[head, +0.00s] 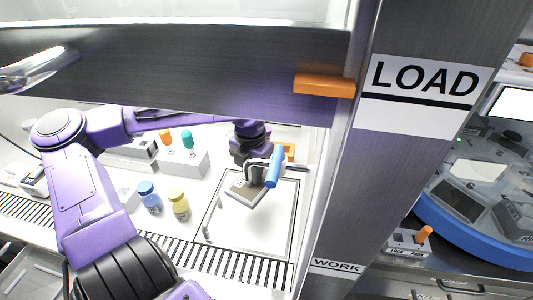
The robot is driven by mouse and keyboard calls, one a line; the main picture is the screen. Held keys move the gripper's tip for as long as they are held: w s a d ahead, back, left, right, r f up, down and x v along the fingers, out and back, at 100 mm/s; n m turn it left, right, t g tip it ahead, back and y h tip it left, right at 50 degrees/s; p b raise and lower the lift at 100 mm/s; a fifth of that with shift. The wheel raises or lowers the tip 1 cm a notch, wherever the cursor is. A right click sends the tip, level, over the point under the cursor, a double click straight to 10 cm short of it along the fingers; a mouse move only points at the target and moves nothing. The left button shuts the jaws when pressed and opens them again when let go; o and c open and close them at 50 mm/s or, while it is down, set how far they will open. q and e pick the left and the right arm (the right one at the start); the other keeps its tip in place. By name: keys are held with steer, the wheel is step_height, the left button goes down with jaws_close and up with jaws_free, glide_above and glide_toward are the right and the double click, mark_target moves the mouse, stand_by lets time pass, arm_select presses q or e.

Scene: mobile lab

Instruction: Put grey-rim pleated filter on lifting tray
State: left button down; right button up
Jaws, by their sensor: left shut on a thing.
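My left gripper (262,169) is inside the white-walled cabinet, at the end of my purple arm. It is shut on a flat, grey-edged piece that looks like the grey-rim pleated filter (243,193). The filter is partly covered by the gripper, and its pleats are too small to make out. A blue cylindrical part (275,167) shows right beside the fingers; I cannot tell whether it belongs to the filter. A white, dark-outlined square plate (245,238), probably the lifting tray, lies below the filter. I cannot tell whether they touch. My right gripper is out of view.
A blue-capped jar (149,198) and a yellow jar (178,205) stand left of the plate. A white block (184,164) sits behind them. A slotted grille (180,250) runs along the front. A raised metal sash (180,60) and the LOAD post (385,150) bound the opening.

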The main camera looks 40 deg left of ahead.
arm_select(q)
steer(key=f+b, duration=0.1)
steer(key=f, duration=0.2)
steer(key=f+b, duration=0.2)
steer(key=f, duration=0.1)
steer(key=f+b, duration=0.1)
steer(key=f, duration=0.2)
steer(key=shift+w+d, duration=0.15)
steer(key=shift+d, duration=0.2)
steer(key=shift+a+r, duration=0.1)
steer(key=shift+a, duration=0.05)
steer(key=c, duration=1.1)
jaws_free()
step_height(320, 180, up, 11)
steer(key=p, duration=0.5)
steer(key=shift+p, duration=0.4)
steer(key=shift+r, duration=0.55)
